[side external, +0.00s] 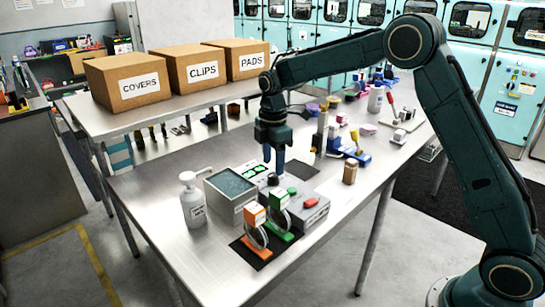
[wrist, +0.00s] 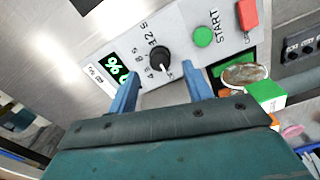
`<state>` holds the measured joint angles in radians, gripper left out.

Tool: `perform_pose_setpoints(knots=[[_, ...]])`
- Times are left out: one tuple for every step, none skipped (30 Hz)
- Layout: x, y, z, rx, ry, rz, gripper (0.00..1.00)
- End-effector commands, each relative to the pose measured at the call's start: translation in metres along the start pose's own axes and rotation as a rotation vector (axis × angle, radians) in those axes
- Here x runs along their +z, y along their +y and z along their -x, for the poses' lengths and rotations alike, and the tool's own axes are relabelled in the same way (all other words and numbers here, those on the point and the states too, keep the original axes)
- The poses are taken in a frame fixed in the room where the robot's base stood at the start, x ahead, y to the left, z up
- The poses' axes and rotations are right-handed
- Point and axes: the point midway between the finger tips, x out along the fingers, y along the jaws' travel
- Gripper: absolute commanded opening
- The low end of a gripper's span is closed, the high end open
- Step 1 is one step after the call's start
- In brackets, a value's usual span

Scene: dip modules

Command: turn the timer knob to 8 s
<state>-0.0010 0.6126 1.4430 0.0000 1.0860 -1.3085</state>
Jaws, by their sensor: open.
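The timer knob (wrist: 158,57) is black and round with a white pointer line, on a grey control box (side external: 313,214). In the wrist view the line slants toward the lower right. Printed numbers sit around it, including 4, 8 and 12; the mark at the pointer is not clearly readable. A green-lit display (wrist: 115,68) is to its left. My gripper (wrist: 160,71) is open and empty, with a blue finger on either side of the knob in the picture; I cannot tell whether they touch it. In the side view my gripper (side external: 273,168) points down over the box's far end.
A liquid tank (side external: 222,205) and a white pump bottle (side external: 193,200) stand left. Orange (side external: 256,216) and green (side external: 280,199) holders with round pieces stand in front.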

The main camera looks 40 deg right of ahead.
Motion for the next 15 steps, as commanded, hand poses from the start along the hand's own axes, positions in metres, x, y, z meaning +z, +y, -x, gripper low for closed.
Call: perform_pose_setpoints(knots=[[0.000, -0.001, -0.008, -0.003, -0.001, 0.000, 0.50], [0.000, -0.001, -0.013, -0.003, -0.001, 0.000, 0.50], [0.000, -0.001, -0.018, -0.004, -0.001, 0.000, 0.50], [0.000, -0.001, -0.021, -0.003, -0.001, 0.000, 0.50], [0.000, 0.000, -0.024, -0.002, -0.001, 0.000, 0.50], [0.000, 0.000, -0.028, -0.002, 0.000, 0.000, 0.50], [0.000, 0.000, -0.030, -0.002, -0.001, 0.000, 0.50], [0.000, 0.000, -0.033, -0.001, 0.000, 0.000, 0.50], [0.000, 0.000, -0.035, -0.001, 0.000, 0.000, 0.50], [0.000, 0.000, -0.037, -0.001, 0.000, 0.000, 0.50], [0.000, 0.000, -0.039, -0.002, 0.000, 0.000, 0.50], [0.000, 0.000, -0.040, -0.002, 0.000, 0.000, 0.50], [0.000, 0.000, -0.041, -0.002, 0.000, 0.000, 0.50], [0.000, 0.000, -0.041, -0.001, 0.000, 0.000, 0.50], [0.000, 0.000, -0.042, -0.001, 0.000, 0.000, 0.50]])
